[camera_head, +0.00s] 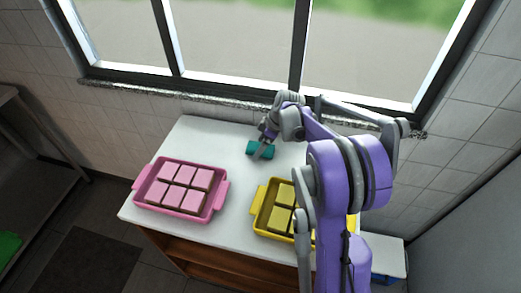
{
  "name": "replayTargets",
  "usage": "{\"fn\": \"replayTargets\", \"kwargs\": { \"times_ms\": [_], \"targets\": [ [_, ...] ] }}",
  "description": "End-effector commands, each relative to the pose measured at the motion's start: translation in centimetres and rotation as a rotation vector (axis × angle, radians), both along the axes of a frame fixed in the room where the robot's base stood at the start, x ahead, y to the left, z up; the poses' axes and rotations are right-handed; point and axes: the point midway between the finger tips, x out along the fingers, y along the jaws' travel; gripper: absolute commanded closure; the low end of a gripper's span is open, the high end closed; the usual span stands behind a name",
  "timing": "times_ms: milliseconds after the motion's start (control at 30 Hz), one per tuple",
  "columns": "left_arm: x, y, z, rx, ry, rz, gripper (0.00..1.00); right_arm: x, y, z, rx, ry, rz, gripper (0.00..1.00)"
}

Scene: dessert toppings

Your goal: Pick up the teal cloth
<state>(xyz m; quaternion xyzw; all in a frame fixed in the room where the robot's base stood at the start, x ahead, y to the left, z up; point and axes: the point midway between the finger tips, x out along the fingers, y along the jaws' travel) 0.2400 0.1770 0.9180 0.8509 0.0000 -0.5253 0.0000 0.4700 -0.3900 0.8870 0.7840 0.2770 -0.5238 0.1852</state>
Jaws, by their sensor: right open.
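The teal cloth (252,148) lies on the white counter (190,138) toward its back edge, below the window. It looks like a small folded block. My right gripper (262,151) is at the cloth, with its fingers over the cloth's right part. The fingers hide some of it, and I cannot tell whether they touch it. The right gripper is open. My left gripper is not in view.
A pink tray (223,190) with several pink-topped squares stands at the counter's left. A yellow tray (261,195) with yellow-topped squares stands at the front right, partly hidden by my right arm. The window sill (170,91) runs behind. The counter's back left is clear.

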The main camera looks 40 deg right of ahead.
Motion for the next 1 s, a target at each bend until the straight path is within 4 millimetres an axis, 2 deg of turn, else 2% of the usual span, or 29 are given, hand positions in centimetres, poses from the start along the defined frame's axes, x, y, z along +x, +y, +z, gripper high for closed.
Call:
{"fn": "replayTargets", "kwargs": {
  "times_ms": [33, 67, 500, 767, 867, 1000],
  "targets": [
    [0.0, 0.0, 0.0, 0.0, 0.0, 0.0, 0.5, 0.0, 0.0, 0.0, 0.0, 0.0, 0.0, 0.0],
    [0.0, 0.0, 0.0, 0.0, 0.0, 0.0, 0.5, 0.0, 0.0, 0.0, 0.0, 0.0, 0.0, 0.05],
    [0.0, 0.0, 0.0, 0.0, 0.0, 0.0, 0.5, 0.0, 0.0, 0.0, 0.0, 0.0, 0.0, 0.85],
    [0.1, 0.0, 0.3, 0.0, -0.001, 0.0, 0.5, 0.0, 0.0, 0.3, 0.0, 0.0, 0.0, 0.85],
    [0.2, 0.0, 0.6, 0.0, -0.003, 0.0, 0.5, 0.0, 0.0, 1.3, 0.001, -0.001, 0.0, 0.85],
    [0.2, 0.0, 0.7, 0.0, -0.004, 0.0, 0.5, 0.0, 0.0, 4.0, 0.0, 0.0, 0.0, 0.85]
  ]
}}
